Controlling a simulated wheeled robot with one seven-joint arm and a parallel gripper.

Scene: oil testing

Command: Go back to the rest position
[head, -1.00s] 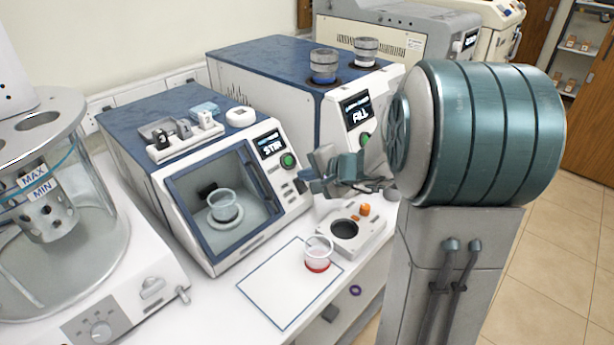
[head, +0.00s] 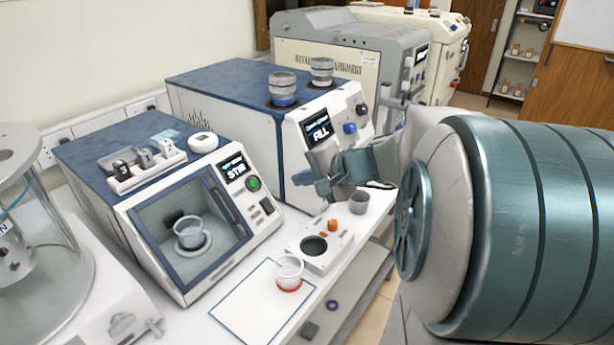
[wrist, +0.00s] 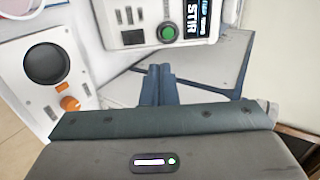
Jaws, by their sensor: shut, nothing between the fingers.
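My gripper (head: 312,186) is raised in front of the FILL machine (head: 230,115), to the right of the STIR machine (head: 160,205) in the head view. In the wrist view its two fingers (wrist: 160,75) are together with nothing between them. Beyond them, the STIR panel (wrist: 180,25) and the small white device with a dark round well (wrist: 45,62) show. My arm's large teal section fills the right of the head view.
A clear cup with a red base (head: 289,273) stands on the outlined white mat (head: 245,310). Another cup (head: 190,233) is inside the STIR machine. A grey cup (head: 359,203) stands below the FILL machine. A glass vessel (head: 30,230) is at the left. The floor at right is open.

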